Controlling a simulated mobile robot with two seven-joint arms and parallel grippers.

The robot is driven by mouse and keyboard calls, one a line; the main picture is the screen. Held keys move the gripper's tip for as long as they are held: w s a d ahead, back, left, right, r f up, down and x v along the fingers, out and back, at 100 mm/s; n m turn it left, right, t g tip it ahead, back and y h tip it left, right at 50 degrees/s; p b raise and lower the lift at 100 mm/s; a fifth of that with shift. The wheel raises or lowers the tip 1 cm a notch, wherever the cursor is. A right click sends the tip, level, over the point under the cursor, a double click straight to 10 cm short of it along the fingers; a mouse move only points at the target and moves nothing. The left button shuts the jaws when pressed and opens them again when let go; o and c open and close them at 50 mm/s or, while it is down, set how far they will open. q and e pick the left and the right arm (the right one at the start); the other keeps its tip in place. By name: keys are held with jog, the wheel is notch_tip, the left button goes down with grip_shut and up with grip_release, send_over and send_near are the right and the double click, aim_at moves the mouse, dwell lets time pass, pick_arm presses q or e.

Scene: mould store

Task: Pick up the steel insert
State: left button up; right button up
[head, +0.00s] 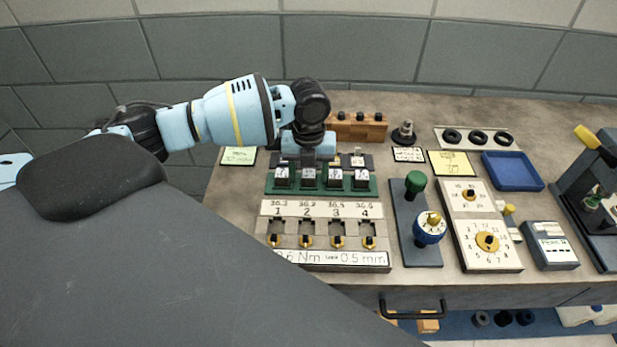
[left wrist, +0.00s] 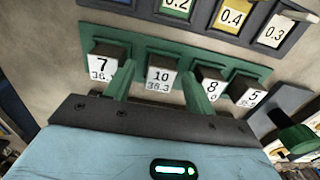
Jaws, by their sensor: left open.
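Several dark steel inserts with white number labels sit in a row in a green rack (head: 320,191). In the left wrist view, the insert labelled 10 (left wrist: 162,76) stands between my two green fingers, with inserts labelled 7 (left wrist: 104,66), 8 (left wrist: 209,88) and 5 (left wrist: 247,91) beside it. My left gripper (head: 309,163) is open, above and behind the rack in the head view, over the second insert from the left (head: 308,178). In the left wrist view my left gripper (left wrist: 157,70) is empty; whether its fingers touch the insert I cannot tell. My right gripper is not in view.
A fixture with numbered slots (head: 322,209) stands in front of the rack. A dark tray of labelled plates (left wrist: 222,14) lies behind it. To the right are a green-knobbed dial unit (head: 416,225), a dial panel (head: 482,225) and a blue tray (head: 513,171).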

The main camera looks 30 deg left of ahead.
aim_at(309, 173)
pick_arm(q)
jog(key=c, duration=1.2)
jog(key=shift+r, duration=0.1)
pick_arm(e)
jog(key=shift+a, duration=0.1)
pick_arm(q)
jog(key=shift+r, duration=0.5)
notch_tip(309, 173, up, 2)
jog(key=shift+r, duration=0.1)
jog(key=s+d, duration=0.1)
jog(key=d, duration=0.4)
jog(key=s+d+r, duration=0.1)
jog(key=d, duration=0.4)
jog(key=s+d+b, duration=0.1)
jog(key=d, duration=0.4)
jog(key=shift+s+d+r, duration=0.2)
jog(key=shift+d+r, duration=0.15)
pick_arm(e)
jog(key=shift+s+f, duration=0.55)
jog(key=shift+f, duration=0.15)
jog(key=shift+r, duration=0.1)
